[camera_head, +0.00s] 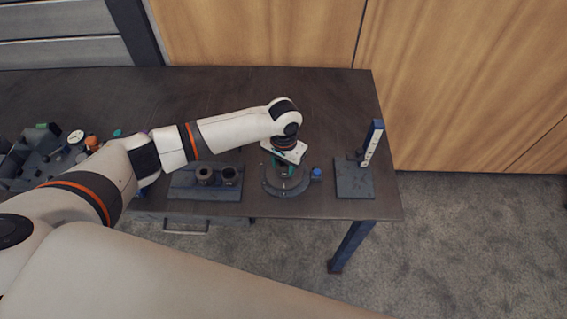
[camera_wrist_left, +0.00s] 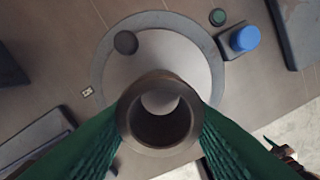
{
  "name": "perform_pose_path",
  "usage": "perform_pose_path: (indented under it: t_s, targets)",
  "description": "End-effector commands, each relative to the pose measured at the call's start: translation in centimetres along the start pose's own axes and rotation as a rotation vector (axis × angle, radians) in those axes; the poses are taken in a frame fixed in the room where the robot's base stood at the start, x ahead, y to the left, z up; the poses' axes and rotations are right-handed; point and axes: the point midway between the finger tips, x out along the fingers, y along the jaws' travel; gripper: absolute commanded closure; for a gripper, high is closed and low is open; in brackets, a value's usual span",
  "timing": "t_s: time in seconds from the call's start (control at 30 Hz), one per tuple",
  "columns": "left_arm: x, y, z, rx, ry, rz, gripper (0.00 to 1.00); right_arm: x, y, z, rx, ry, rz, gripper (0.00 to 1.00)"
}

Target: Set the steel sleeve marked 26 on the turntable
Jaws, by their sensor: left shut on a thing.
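My left gripper (camera_head: 284,160) is over the turntable (camera_head: 270,188) in the head view. In the left wrist view its green fingers (camera_wrist_left: 160,118) are shut on a dark steel sleeve (camera_wrist_left: 160,84), one finger on each side. The sleeve is seen end-on, its bore open towards the camera. No number on it can be read. The turntable (camera_wrist_left: 200,58), a pale disc in a grey ring with a dark round spot, lies beyond the sleeve. I cannot tell whether the sleeve touches it. In the head view the gripper mostly hides the held sleeve. My right gripper is not in view.
A flat block (camera_head: 182,184) left of the turntable bears two sleeves (camera_head: 205,174). A blue knob (camera_head: 317,173) sits right beside the turntable. Further right, a base plate (camera_head: 352,184) carries an upright post (camera_head: 373,143). Clutter (camera_head: 45,150) fills the table's left end.

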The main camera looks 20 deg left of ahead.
Motion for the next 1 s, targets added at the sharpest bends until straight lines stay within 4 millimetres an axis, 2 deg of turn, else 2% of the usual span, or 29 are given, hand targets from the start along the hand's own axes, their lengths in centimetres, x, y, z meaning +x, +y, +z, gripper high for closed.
perform_pose_path:
  t_s: [0.9,0.93,1.0]
  targets:
    - [0.94,0.03,0.05,0.0,-0.001,0.0,0.92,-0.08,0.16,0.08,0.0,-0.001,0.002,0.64]
    - [0.94,0.03,0.06,0.0,-0.001,0.0,0.55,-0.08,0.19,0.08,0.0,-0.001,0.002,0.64]
    - [0.94,0.03,0.05,0.0,-0.001,0.0,0.43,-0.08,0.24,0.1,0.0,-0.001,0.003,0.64]
